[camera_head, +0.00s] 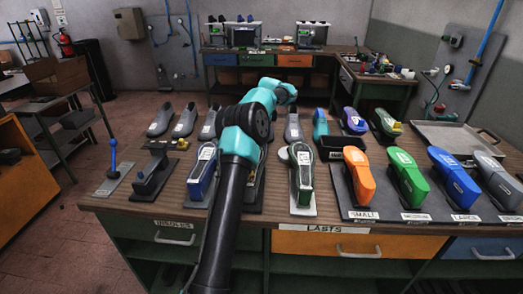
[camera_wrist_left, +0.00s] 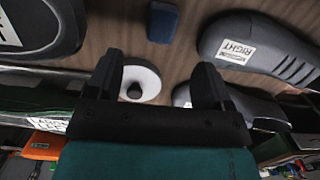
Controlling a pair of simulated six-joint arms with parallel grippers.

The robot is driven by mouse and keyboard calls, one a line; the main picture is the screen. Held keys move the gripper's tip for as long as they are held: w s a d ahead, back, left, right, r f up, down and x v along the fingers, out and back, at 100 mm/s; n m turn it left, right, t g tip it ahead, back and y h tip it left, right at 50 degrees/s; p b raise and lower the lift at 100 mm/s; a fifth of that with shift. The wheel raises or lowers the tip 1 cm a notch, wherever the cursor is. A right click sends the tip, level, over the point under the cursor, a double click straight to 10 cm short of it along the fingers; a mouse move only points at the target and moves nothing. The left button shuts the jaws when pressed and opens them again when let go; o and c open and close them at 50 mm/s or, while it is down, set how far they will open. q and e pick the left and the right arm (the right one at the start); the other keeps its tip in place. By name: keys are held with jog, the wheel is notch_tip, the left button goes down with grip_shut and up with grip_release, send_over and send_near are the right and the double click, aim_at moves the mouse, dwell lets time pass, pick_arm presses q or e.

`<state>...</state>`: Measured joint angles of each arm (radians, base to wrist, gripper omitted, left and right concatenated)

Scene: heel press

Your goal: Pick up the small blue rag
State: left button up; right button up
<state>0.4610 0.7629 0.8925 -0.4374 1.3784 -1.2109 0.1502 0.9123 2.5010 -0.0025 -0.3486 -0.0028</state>
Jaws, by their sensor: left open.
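The small blue rag (camera_wrist_left: 163,22) shows in the left wrist view as a dark blue folded piece on the wooden bench top, near the top edge. My left gripper (camera_wrist_left: 160,68) is open. Its black fingers have nothing held between them. The rag lies beyond the fingertips and apart from them. A white disc with a black knob (camera_wrist_left: 146,80) shows between the fingers. In the head view my left arm crosses the bench; I cannot make out its fingers there or pick out the rag with certainty. My right gripper is not in view.
A grey shoe form labelled RIGHT (camera_wrist_left: 255,45) and a dark one (camera_wrist_left: 40,25) flank the rag. The bench (camera_head: 140,202) carries rows of shoe forms, including an orange one (camera_head: 359,177) and a green one (camera_head: 407,177). A grey tray (camera_head: 450,137) lies at the right.

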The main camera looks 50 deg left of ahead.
pick_arm(q)
jog(key=f, duration=0.5)
jog(key=shift+s+a+f, duration=0.1)
jog(key=shift+s+a, duration=0.1)
jog(key=shift+f, duration=0.1)
jog(key=shift+a+f, duration=0.15)
jog(key=shift+f, duration=1.1)
jog(key=shift+a+f, duration=0.1)
jog(key=shift+f, duration=1.1)
jog(key=shift+c, duration=0.4)
jog(key=c, duration=0.9)
